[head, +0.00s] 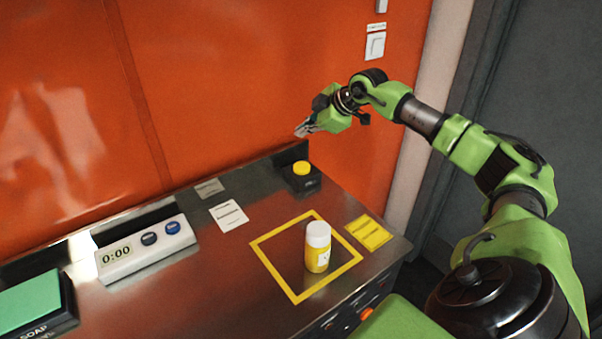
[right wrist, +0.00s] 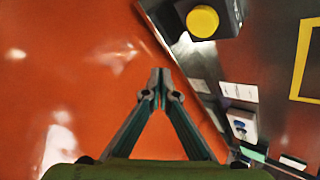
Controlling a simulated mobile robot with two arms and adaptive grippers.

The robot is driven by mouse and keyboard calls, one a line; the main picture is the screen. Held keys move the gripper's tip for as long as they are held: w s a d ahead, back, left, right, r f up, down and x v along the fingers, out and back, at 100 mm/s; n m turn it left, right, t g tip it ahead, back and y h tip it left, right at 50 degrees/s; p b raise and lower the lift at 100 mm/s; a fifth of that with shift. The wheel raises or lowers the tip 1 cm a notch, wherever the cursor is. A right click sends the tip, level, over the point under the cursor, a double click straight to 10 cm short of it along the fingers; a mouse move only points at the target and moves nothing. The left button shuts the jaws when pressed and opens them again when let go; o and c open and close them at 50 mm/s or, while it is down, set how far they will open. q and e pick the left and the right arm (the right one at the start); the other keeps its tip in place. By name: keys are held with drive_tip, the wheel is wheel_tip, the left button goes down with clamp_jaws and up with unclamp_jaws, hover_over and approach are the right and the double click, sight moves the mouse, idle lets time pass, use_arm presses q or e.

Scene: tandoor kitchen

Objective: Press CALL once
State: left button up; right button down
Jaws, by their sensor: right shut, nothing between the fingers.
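A black box with a round yellow button (head: 302,168) stands at the back of the steel counter, near the orange wall. Its small marking is too small to read, so I cannot tell for sure that it says CALL. The button also shows at the top of the right wrist view (right wrist: 202,21). My right gripper (head: 301,131) is shut and empty, in the air above the button box and apart from it. In the right wrist view its closed fingertips (right wrist: 157,78) are in front of the orange wall. My left gripper is not in view.
A yellow-and-white bottle (head: 318,248) stands inside a yellow square outline (head: 262,258) on the counter. A white timer (head: 118,266) reading 0:00 with two dark buttons and a green soap block (head: 28,302) are left. A wall switch (head: 375,46) is above right.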

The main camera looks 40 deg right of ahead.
sight(303, 167)
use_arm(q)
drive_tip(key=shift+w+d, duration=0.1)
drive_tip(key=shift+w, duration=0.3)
